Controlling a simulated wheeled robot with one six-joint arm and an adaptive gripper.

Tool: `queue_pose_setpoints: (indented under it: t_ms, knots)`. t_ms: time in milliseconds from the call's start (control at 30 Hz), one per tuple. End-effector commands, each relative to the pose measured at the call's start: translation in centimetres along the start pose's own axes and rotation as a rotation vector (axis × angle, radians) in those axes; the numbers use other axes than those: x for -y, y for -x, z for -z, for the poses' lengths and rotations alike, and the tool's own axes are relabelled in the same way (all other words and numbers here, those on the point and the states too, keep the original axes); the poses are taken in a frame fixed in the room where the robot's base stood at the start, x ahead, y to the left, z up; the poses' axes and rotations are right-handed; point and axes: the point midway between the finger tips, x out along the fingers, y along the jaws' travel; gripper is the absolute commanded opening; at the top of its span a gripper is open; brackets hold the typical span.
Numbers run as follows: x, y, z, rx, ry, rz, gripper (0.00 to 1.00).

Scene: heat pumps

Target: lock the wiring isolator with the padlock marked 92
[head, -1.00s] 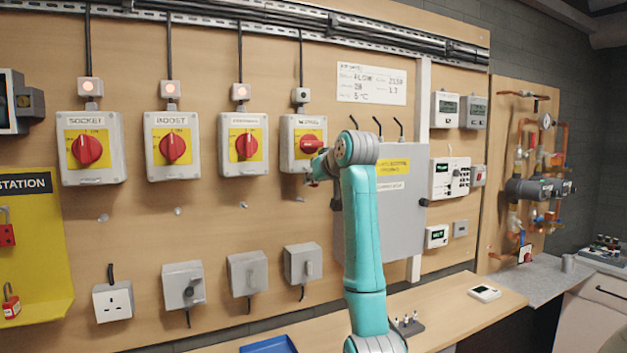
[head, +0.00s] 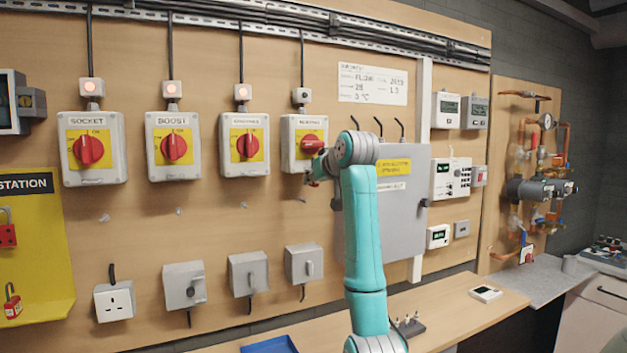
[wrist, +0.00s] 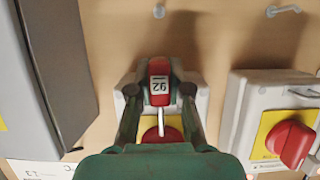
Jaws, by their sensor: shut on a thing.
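The padlock marked 92 (wrist: 159,92) has a red body with a white label and a pale shackle. In the wrist view its shackle points at the red knob of an isolator (wrist: 186,103). My gripper (wrist: 157,95) is shut on the padlock body, in front of the isolator's edge. In the head view this is the fourth isolator (head: 290,150), grey with a yellow plate and red knob; its label is too blurred to read. My gripper (head: 315,177) is at its lower right. I cannot tell whether the shackle touches or enters the isolator; part of the knob is hidden behind my gripper.
A neighbouring isolator (wrist: 240,115) stands close by. A grey cabinet (head: 408,215) stands just right of my gripper. Small pegs (head: 178,211) stick out below the isolators. A yellow lockout station (head: 38,265) at far left holds red padlocks. The lamp (head: 301,95) above the fourth isolator is dark.

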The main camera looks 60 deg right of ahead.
Motion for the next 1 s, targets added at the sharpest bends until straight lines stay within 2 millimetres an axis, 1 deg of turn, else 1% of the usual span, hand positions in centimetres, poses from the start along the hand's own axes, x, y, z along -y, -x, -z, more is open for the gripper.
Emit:
queue_pose_setpoints:
  t_ms: [267,1000]
  knots:
    - [0.0,0.0,-0.1,0.000,0.000,0.000,0.00]
    - [0.0,-0.5,-1.3,-0.001,0.000,0.000,0.00]
